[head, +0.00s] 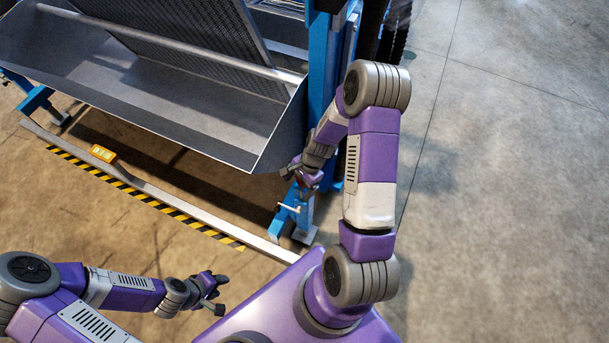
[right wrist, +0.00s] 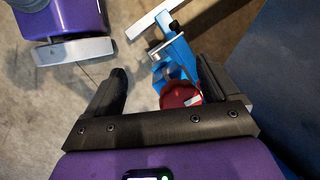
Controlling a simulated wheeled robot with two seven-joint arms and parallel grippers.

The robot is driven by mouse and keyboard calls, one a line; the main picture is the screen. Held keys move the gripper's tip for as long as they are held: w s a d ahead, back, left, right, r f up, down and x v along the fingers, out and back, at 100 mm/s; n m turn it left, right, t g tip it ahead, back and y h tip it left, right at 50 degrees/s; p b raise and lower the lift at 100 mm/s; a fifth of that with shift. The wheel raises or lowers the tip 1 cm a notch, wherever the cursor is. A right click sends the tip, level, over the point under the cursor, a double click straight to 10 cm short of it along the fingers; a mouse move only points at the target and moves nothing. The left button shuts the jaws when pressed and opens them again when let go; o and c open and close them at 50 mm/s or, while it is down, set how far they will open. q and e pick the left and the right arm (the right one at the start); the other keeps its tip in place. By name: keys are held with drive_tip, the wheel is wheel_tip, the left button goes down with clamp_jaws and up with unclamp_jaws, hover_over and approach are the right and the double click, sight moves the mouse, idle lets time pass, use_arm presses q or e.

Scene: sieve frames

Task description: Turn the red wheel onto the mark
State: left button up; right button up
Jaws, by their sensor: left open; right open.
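The red wheel (right wrist: 180,94) shows in the right wrist view between the two fingers of my right gripper (right wrist: 178,70), nearer the right finger. Its lower edge is hidden behind the gripper's dark crossbar. A small white patch (right wrist: 194,100) shows at the wheel's right side; I cannot tell whether it is the mark. In the head view my right gripper (head: 306,180) is at the blue post beside the trough's near right corner, and the wheel there is mostly hidden. The right gripper is open; contact with the wheel cannot be told. My left gripper (head: 211,290) is open and empty over the floor.
A grey metal trough (head: 180,110) with a perforated sieve screen (head: 205,35) stands at the upper left. A blue post (head: 320,70) and blue foot (head: 298,215) are close to my right arm. A rail (head: 160,193) with hazard stripes runs low in front. Floor at right is clear.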

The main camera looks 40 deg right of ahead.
drive_tip(key=d+r+m, duration=0.1)
drive_tip(key=d, duration=0.1)
drive_tip(key=w+d+r+m, duration=0.1)
drive_tip(key=d+m, duration=0.1)
drive_tip(key=d+r+m, duration=0.1)
drive_tip(key=d+m, duration=0.1)
drive_tip(key=d, duration=0.1)
drive_tip(key=shift+w+r+t+b, duration=0.2)
drive_tip(key=shift+r+t+b, duration=0.1)
drive_tip(key=shift+t, duration=0.1)
drive_tip(key=shift+f+y, duration=0.25)
drive_tip(key=shift+y, duration=0.05)
drive_tip(key=b+x, duration=0.2)
drive_tip(key=x, duration=0.4)
drive_tip(key=shift+w+a+f, duration=0.15)
drive_tip(key=shift+a+f, duration=0.1)
drive_tip(key=c, duration=1.1)
drive_tip(key=shift+o, duration=0.2)
